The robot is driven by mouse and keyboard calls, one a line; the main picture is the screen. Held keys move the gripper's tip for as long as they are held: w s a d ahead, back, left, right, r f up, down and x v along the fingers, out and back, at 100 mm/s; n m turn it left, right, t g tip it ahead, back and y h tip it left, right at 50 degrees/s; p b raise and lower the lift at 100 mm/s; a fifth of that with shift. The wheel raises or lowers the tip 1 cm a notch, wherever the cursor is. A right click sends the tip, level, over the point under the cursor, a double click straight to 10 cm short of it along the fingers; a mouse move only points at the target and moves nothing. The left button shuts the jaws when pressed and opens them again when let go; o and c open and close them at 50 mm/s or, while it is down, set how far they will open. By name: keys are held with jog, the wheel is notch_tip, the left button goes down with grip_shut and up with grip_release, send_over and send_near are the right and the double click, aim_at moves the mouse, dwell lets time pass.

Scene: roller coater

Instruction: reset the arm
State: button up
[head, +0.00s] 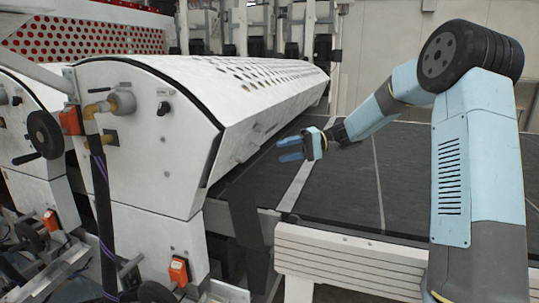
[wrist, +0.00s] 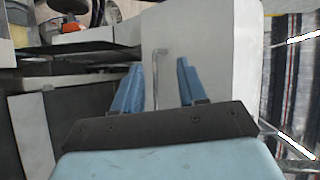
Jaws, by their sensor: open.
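My gripper (head: 282,149) is open in the head view, with its two blue fingers pointing left toward the white perforated hood of the roller coater (head: 165,135). It is above the dark conveyor bed (head: 345,185), near the bed's left end. In the wrist view my gripper (wrist: 158,66) shows two blue fingers apart. I see nothing held between them. I cannot tell the distance from the fingertips to this panel.
A black handwheel (head: 45,134), a brass fitting (head: 103,108) and orange switch boxes (head: 179,270) stick out on the machine's near side. A white slatted rail (head: 350,262) runs along the bed's front edge. The bed's visible surface is clear.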

jog(key=s+d+m+t+h, duration=0.1)
jog(key=s+d+t+h, duration=0.2)
jog(key=s, duration=0.9)
jog(key=s+d+r+m+t+h, duration=0.1)
jog(key=s+d+t+h, duration=0.2)
jog(key=s+d+h, duration=0.4)
jog(key=s+d+r+m+t+h, duration=0.1)
jog(key=s+d+t+h, duration=0.2)
jog(key=s, duration=1.4)
jog(key=d+h, duration=0.2)
jog(key=d, duration=0.2)
jog(key=shift+s+d+h, duration=0.15)
jog(key=shift+d+h, duration=0.15)
